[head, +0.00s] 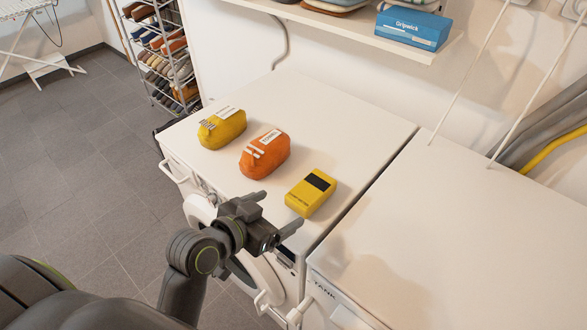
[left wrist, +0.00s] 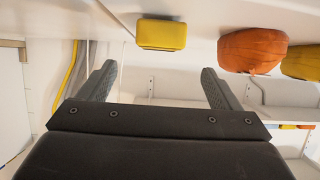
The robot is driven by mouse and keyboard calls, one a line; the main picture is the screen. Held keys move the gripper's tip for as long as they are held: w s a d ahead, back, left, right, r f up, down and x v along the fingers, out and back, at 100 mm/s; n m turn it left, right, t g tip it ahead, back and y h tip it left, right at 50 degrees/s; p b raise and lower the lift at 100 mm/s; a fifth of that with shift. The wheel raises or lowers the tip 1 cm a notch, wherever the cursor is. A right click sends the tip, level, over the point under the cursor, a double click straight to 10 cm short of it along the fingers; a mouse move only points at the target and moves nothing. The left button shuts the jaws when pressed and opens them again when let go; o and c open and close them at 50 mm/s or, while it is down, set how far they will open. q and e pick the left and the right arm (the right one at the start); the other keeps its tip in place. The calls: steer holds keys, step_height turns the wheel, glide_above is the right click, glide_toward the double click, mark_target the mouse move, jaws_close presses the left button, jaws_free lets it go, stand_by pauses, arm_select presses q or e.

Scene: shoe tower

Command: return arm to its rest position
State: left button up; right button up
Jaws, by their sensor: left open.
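My left gripper (head: 274,212) is open and empty at the front edge of the left white machine (head: 345,122). Its two fingers are spread apart, and in the left wrist view the gripper (left wrist: 160,85) has nothing between its fingers. A yellow box with a dark panel (head: 311,193) lies on the machine top, just beyond the gripper and apart from it. The box also shows in the left wrist view (left wrist: 162,34). My right gripper is in neither view.
An orange pouch (head: 265,155) and a yellow pouch (head: 222,128) lie further left on the same top. A second white machine (head: 455,225) stands to the right with a clear top. A shelf (head: 340,25) holds a blue box (head: 413,27). A shoe rack (head: 165,55) stands at the back left.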

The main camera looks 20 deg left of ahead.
arm_select(q)
steer(key=s+a+f+n+g+y, duration=0.2)
steer(key=s+a+f+g+y, duration=0.15)
steer(key=s+a+f, duration=0.45)
steer(key=s+a+f+n+g+y, duration=0.35)
steer(key=s+f+g, duration=0.2)
steer(key=s, duration=0.55)
step_height(320, 180, down, 24)
steer(key=a+r+g+h, duration=0.1)
steer(key=a, duration=0.1)
steer(key=s+d+f+g, duration=0.1)
steer(key=s+f, duration=1.4)
steer(key=f, duration=0.2)
steer(key=shift+d+m, duration=0.3)
steer(key=shift+m, duration=0.15)
steer(key=shift+o, duration=0.2)
steer(key=shift+w, duration=0.1)
